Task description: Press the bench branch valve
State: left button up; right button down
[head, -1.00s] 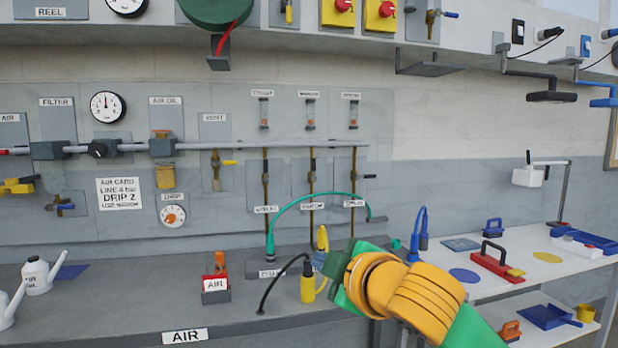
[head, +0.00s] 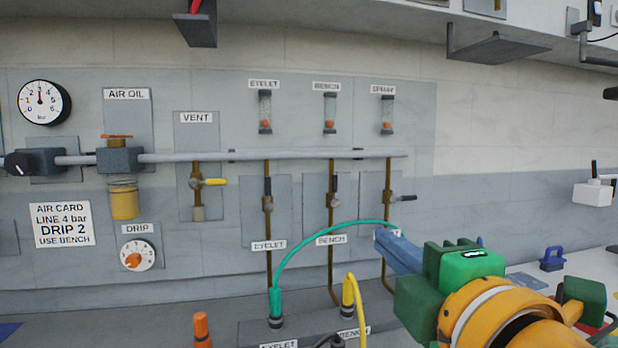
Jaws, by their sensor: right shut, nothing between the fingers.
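The bench branch valve (head: 333,197) is on the brass pipe above the BENCH label (head: 331,240), its dark lever standing upright along the pipe. My right gripper (head: 380,241) is shut and empty, its blue fingers pointing left toward the panel. The fingertips are to the right of and lower than the bench valve, apart from it in the picture, and partly hide the label of the rightmost branch. My left gripper is not in view.
The eyelet valve (head: 267,201) is left of the bench valve, its lever upright. The rightmost branch valve (head: 390,198) has its lever sideways, just above my fingers. A green hose (head: 318,233) arches low across the pipes. A yellow hose (head: 354,291) stands below.

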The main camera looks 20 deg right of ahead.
aim_at(334, 202)
jog(key=i+l, duration=0.15)
jog(key=i, duration=0.8)
